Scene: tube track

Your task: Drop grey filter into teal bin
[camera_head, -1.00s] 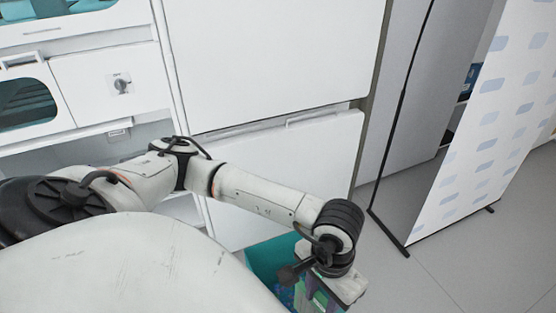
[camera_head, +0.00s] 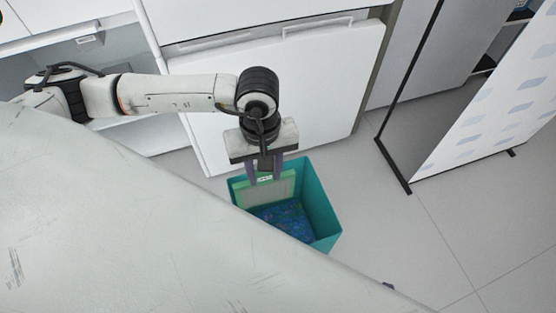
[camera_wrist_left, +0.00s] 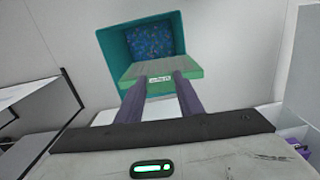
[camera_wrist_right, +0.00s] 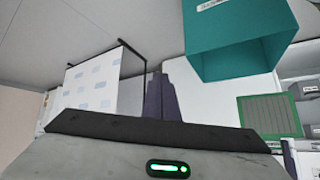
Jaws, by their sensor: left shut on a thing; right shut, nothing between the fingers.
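The grey filter (camera_head: 283,188) is a flat panel with a green frame. My left gripper (camera_head: 263,176) is shut on its edge and holds it over the teal bin (camera_head: 321,204). In the left wrist view the filter (camera_wrist_left: 160,70) hangs from the purple fingers, in front of the open bin (camera_wrist_left: 112,46). In the right wrist view the filter (camera_wrist_right: 270,115) shows apart from the bin wall (camera_wrist_right: 235,58). My right gripper (camera_wrist_right: 160,98) is shut and empty. In the head view my own pale body hides the bin's near left corner.
The bin's floor is speckled blue. A white cabinet (camera_head: 320,90) stands behind the bin. A white panel with blue patches (camera_head: 500,110) stands at the right on a black frame. Grey floor (camera_head: 400,240) is clear right of the bin.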

